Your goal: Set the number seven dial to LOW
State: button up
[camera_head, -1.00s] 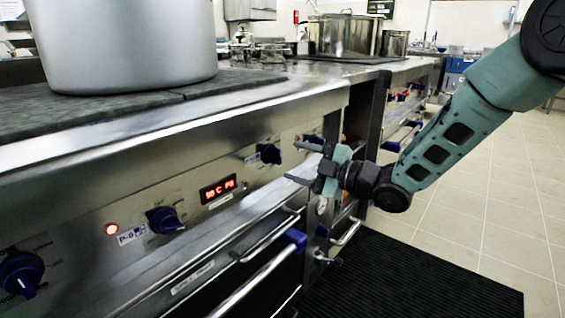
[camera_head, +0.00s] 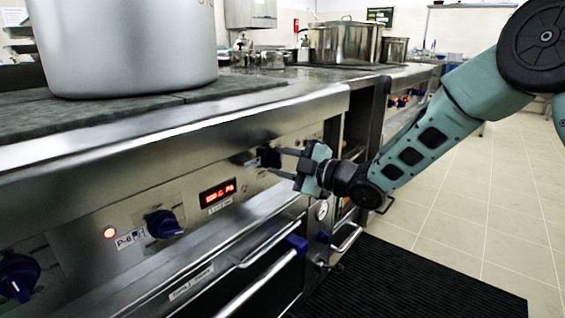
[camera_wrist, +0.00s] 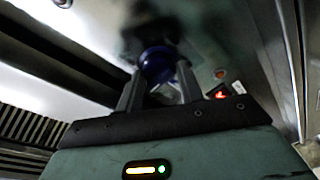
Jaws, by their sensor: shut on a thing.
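A blue dial (camera_head: 268,157) sits on the steel front panel, right of the red display, in the head view. My gripper (camera_head: 282,165) has reached it, with a finger on either side. In the wrist view the blue dial (camera_wrist: 158,64) is between the two fingers (camera_wrist: 158,92) of my gripper, which is shut on it. The dial's number and its LOW mark cannot be read in either view, and the fingers hide part of the dial.
A red display (camera_head: 218,194) and another blue dial (camera_head: 163,224) are on the panel further left. A large pot (camera_head: 125,45) stands on the cooktop above. Oven handles (camera_head: 268,245) stick out below the panel.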

jog(key=shift+m, duration=0.3)
jog(key=shift+f+m+t+h+p, duration=0.1)
jog(key=shift+m+t+p, duration=0.45)
jog(key=shift+m+p, duration=2.25)
jog(key=shift+f+m+t+h+p, duration=0.1)
jog(key=shift+m+t+p, duration=0.5)
jog(key=shift+m, duration=4.25)
jog(key=shift+m+t+h+p, duration=0.1)
jog(key=shift+m+t+p, duration=0.35)
jog(key=shift+m+p, duration=2.35)
jog(key=shift+m+b, duration=1)
jog(key=shift+m, duration=0.25)
jog(key=o, duration=1)
jog(key=shift+s+d, duration=0.1)
